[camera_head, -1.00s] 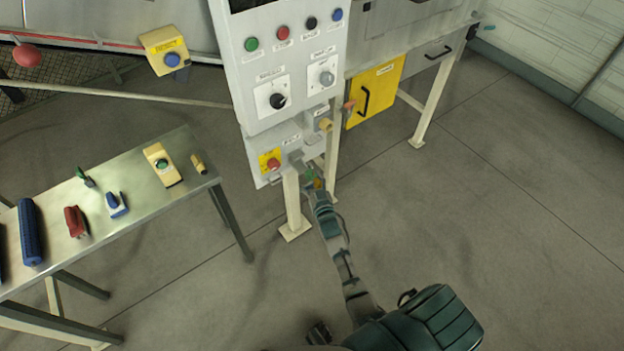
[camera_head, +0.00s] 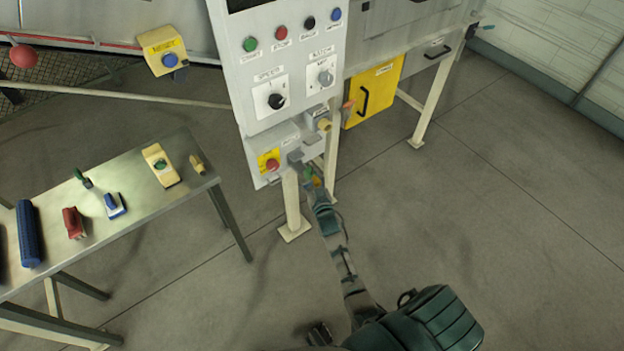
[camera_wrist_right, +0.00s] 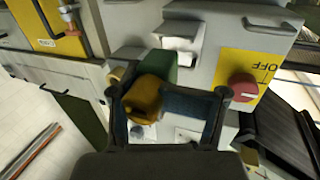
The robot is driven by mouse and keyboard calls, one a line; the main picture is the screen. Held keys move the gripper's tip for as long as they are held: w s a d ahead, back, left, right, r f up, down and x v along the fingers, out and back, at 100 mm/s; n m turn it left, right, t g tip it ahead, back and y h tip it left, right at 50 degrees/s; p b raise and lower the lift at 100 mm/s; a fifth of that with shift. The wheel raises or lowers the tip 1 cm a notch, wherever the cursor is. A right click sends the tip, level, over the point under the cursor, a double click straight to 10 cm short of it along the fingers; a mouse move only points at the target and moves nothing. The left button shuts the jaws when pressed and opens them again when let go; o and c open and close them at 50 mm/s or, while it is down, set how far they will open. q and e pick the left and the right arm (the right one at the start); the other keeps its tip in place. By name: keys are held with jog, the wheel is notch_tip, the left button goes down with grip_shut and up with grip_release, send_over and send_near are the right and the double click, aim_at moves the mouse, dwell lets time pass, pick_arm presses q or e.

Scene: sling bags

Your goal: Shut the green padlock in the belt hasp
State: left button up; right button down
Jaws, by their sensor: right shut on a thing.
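My right gripper (camera_head: 315,184) is shut on the green padlock (camera_head: 309,173), just below the lower front of the grey control cabinet. In the right wrist view the padlock (camera_wrist_right: 158,68) shows a green part and a brass-coloured part, between the fingers of the right gripper (camera_wrist_right: 168,98). A grey bracket (camera_head: 296,157), which looks like the belt hasp, sticks out of the cabinet close above the padlock. It also shows in the right wrist view (camera_wrist_right: 183,38). I cannot tell whether the shackle passes through the hasp or is closed.
A brass-coloured knob (camera_head: 325,125) sticks out above right. A steel table (camera_head: 130,222) with several tools stands at left. Cabinet legs (camera_head: 292,205) flank the gripper. The floor at right is clear.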

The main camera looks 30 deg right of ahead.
jog(key=shift+w+a+b, duration=0.15)
jog(key=shift+w+b, duration=0.6)
jog(key=shift+w, duration=0.9)
jog(key=shift+w+a+b, duration=0.15)
jog(key=shift+w+b, duration=0.6)
jog(key=shift+w, duration=0.85)
jog(key=shift+f, duration=0.1)
grip_release()
jog(key=shift+s+d+p, duration=0.15)
jog(key=shift+s+p, duration=1)
jog(key=shift+s, duration=0.45)
jog(key=shift+s+d+p, duration=0.1)
jog(key=shift+s+p, duration=1)
jog(key=shift+s, duration=0.8)
